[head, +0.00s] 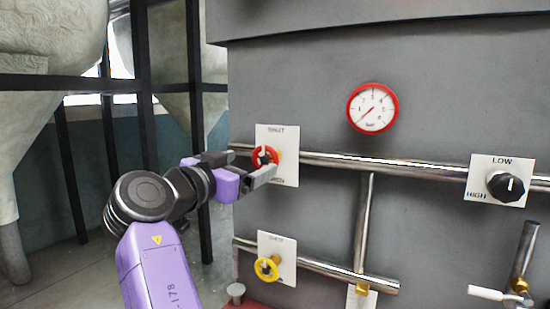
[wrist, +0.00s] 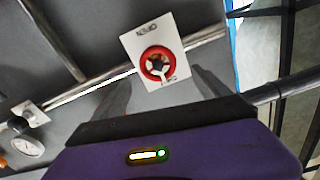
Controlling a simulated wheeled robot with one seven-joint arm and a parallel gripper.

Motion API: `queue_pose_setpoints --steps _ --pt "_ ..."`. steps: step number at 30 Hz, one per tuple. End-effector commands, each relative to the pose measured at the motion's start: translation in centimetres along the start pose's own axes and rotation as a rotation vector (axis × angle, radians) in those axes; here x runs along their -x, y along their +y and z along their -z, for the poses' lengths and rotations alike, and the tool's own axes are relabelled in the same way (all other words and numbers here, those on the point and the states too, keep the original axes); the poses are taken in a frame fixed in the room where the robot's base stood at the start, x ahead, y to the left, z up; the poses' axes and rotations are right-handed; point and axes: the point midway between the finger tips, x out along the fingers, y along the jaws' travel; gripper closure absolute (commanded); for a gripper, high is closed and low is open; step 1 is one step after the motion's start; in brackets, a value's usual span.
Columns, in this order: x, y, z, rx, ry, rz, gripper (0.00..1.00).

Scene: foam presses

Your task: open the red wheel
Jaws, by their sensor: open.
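The red wheel (head: 257,157) is a small round handwheel on a white plate (head: 287,144) fixed over a horizontal steel pipe on the grey press. My gripper (head: 254,166) is right in front of it, partly covering the plate. The two dark fingers of my gripper (wrist: 163,80) stand apart on either side of the wheel. Nothing is held. I cannot tell whether a finger touches the wheel.
A yellow wheel (head: 267,268) sits on a plate below. A red-rimmed gauge (head: 373,108) is at upper right. A black knob (head: 505,187) and a white-handled lever (head: 487,293) are farther right. Dark posts (head: 146,90) and pale tanks stand at the left.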

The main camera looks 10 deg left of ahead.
Motion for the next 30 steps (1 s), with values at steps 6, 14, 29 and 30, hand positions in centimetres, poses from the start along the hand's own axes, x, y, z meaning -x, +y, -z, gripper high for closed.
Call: queue_pose_setpoints --steps 6,14,29,30 --pt "-1.7 0.2 0.0 -0.026 -0.006 -0.008 0.14" --pt "-5.7 0.2 -0.1 -0.024 -0.007 -0.006 0.14" --pt "-7.9 0.2 -0.3 -0.024 -0.006 -0.003 0.14" --pt "-7.9 0.2 -0.3 -0.024 -0.006 -0.003 0.14"
